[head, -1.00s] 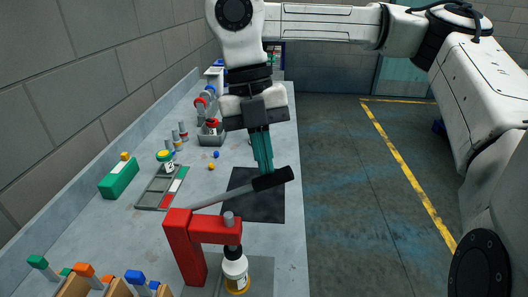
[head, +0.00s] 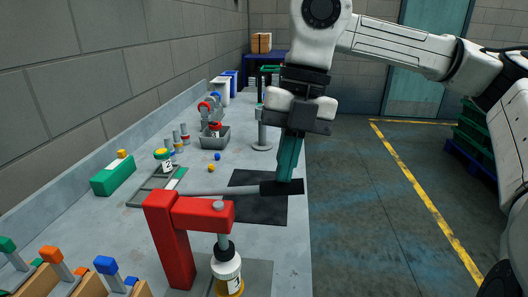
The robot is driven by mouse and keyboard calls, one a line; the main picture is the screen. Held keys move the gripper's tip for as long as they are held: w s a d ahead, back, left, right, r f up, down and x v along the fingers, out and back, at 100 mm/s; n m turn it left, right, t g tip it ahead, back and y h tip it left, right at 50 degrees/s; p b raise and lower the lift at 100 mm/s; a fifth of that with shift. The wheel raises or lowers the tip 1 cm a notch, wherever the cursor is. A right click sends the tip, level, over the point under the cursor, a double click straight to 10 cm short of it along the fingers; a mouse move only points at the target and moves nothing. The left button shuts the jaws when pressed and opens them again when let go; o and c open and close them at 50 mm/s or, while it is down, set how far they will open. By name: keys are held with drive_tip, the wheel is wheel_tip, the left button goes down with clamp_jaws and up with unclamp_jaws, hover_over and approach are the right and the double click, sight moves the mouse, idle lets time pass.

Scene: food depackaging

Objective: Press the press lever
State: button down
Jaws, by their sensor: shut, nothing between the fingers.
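The red press (head: 172,240) stands in the foreground, its arm reaching right over a white bottle (head: 228,268) with a black cap. The press's grey ram (head: 223,241) extends below the arm and appears to meet the cap. The press lever (head: 225,190) is a grey rod lying nearly level behind the press, with a black handle (head: 284,188) at its right end. My gripper (head: 286,178) points down with its teal fingers shut and empty. Its fingertips are at the top of the handle and appear to touch it; exact contact is hard to tell.
A dark mat (head: 262,210) lies under the handle. A green block (head: 112,180), a grey tray (head: 150,190) with a numbered jar (head: 163,158), and small balls (head: 217,155) are at the left. Coloured-handled tools (head: 105,266) stand at front left. Open floor lies right of the bench.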

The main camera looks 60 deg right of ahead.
sight(294, 194)
drive_tip(key=shift+s+d+f+t+y+b, duration=0.1)
drive_tip(key=shift+s+f+t+y+b, duration=0.25)
drive_tip(key=shift+f+b, duration=0.8)
drive_tip(key=shift+s+d+f+t+y+b, duration=0.15)
drive_tip(key=shift+f+t+b, duration=0.55)
drive_tip(key=shift+b, duration=0.7)
drive_tip(key=shift+s+f+t+y+b, duration=0.1)
drive_tip(key=shift+s+f+t+b, duration=0.2)
drive_tip(key=shift+f+b, duration=0.9)
drive_tip(key=shift+f, duration=0.1)
